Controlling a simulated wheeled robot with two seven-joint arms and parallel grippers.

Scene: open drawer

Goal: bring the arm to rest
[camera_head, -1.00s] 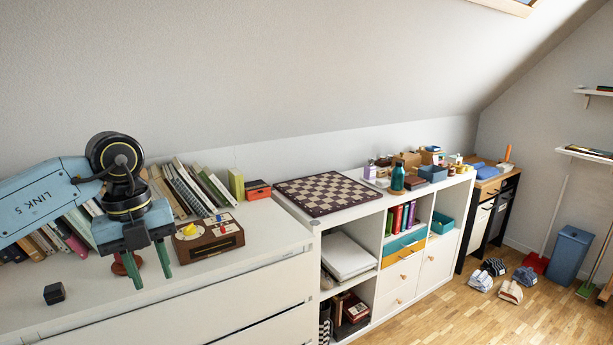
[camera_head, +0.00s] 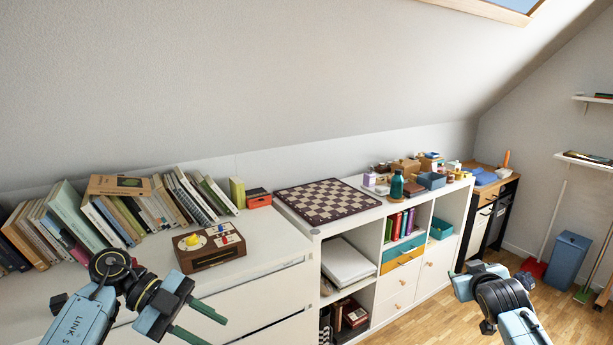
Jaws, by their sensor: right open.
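My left gripper (camera_head: 208,325) is at the lower left, in front of the white dresser. Its two green fingers are apart with nothing between them. My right gripper (camera_head: 460,284) is at the lower right, over the floor in front of the white cabinet (camera_head: 313,230). It is open and no object shows in it; its fingers are partly hard to make out. Both grippers look clear of the furniture, and both arms run out of the bottom of the picture.
A brown box with coloured pieces (camera_head: 207,254) and a row of books (camera_head: 80,214) stand on the white dresser (camera_head: 272,238). A chessboard (camera_head: 327,199), bottles and small boxes top the cabinet. A blue bin (camera_head: 567,260) stands on the open floor at right.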

